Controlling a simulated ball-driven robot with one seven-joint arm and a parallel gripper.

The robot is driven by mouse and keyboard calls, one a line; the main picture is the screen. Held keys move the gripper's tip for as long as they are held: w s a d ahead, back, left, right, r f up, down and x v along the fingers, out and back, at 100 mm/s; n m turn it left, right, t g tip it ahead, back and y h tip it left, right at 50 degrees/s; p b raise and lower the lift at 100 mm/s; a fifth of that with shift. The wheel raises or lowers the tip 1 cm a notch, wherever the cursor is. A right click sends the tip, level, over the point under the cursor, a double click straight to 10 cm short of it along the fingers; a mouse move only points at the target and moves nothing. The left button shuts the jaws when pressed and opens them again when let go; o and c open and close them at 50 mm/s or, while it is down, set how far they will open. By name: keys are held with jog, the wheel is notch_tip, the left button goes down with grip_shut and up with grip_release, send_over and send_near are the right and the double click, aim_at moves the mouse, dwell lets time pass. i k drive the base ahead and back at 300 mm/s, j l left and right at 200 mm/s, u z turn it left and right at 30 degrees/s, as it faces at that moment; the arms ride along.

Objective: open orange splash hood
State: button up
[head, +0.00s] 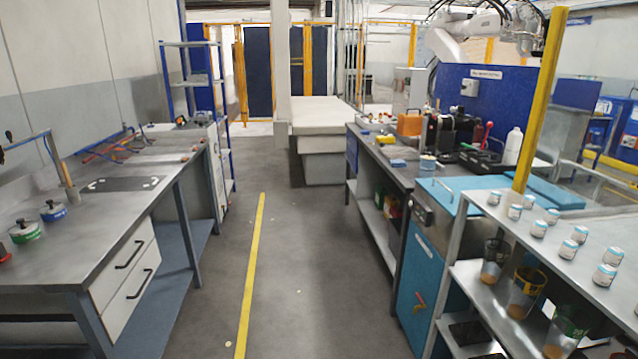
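An orange box-like piece (409,124) sits on the far part of the right-hand workbench. It is the only orange thing of hood-like size on the benches, but it is too small to tell for sure that it is the splash hood. I cannot make out a handle or hinge, or whether it is open or shut. A dark machine (440,136) stands right of it. My gripper does not show in the head view.
A clear grey aisle with a yellow floor line (252,270) runs between the left workbench (60,245) and the right benches. A blue-topped cabinet (440,200) and a shelf unit with several small jars (540,229) stand near right. A yellow post (541,95) rises there.

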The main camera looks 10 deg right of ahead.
aim_at(409, 125)
jog(key=i, duration=3.85)
